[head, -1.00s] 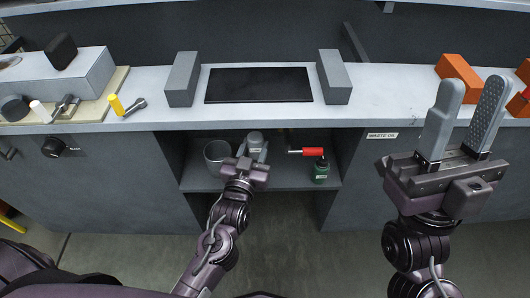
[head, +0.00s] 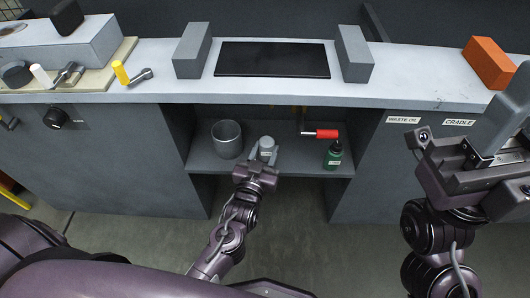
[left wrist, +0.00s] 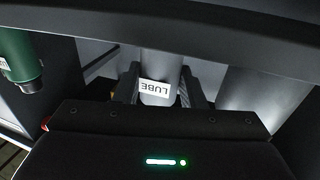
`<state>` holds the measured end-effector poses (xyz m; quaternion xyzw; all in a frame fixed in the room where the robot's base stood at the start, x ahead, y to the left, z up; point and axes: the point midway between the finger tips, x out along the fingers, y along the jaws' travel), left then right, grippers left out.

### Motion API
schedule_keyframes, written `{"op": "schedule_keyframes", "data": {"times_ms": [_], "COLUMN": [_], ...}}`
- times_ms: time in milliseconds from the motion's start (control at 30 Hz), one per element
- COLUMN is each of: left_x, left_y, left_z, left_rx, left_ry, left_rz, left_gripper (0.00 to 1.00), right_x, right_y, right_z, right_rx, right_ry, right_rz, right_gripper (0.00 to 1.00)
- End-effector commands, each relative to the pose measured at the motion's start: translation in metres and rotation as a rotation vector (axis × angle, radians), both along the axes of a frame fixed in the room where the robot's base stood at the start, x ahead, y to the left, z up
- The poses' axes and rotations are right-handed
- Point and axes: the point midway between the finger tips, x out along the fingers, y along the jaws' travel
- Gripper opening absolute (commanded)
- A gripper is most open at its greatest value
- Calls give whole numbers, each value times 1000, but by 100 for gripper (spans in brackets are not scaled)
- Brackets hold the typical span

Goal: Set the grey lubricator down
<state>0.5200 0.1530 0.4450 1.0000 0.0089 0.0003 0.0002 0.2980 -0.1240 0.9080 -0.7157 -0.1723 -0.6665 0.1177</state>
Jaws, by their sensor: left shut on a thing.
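The grey lubricator (head: 267,145) is a small grey bottle in the lower recess of the bench, over the shelf. A white LUBE label shows on it in the left wrist view (left wrist: 158,88). My left gripper (head: 264,160) is shut on it, with one finger on each side. The bottle looks upright; I cannot tell whether its base touches the shelf (head: 300,164). My right gripper (head: 510,130) is at the right edge, partly cut off, above the bench front. One finger shows, set apart as before, and nothing is seen in it.
A grey cup (head: 227,139) stands left of the lubricator. A green bottle (head: 334,154) stands to the right, below a red-handled crank (head: 327,134). The benchtop edge (head: 270,98) overhangs the recess. Two grey blocks flank a black plate (head: 272,59) on top.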

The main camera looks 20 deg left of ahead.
Motion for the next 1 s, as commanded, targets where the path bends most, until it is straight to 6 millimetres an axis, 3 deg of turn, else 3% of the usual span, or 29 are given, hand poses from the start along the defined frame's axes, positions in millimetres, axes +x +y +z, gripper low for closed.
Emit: {"op": "schedule_keyframes", "data": {"times_ms": [167, 200, 333, 667, 767, 1000], "left_x": [0, 0, 0, 0, -11, -61], "left_y": [0, 0, 0, 0, 0, -1], "left_z": [-3, -3, -3, 1, 1, 2], "left_rx": [0, 0, 0, 0, 1, 2], "left_ry": [0, 1, 1, 0, 5, 7], "left_rz": [0, 0, 0, 0, 0, 0], "left_gripper": [11, 42, 58, 58, 58, 58], "right_x": [0, 0, 0, 0, 0, 1], "right_y": [0, 0, 0, 0, 0, -1], "right_z": [-1, -1, -1, 1, 5, 16], "right_rx": [0, -1, 0, 0, 0, 5], "right_ry": [1, 2, 2, 3, 3, 21], "right_rz": [0, 0, 0, -1, -1, -1], "right_gripper": [36, 36, 36, 36, 36, 36]}}
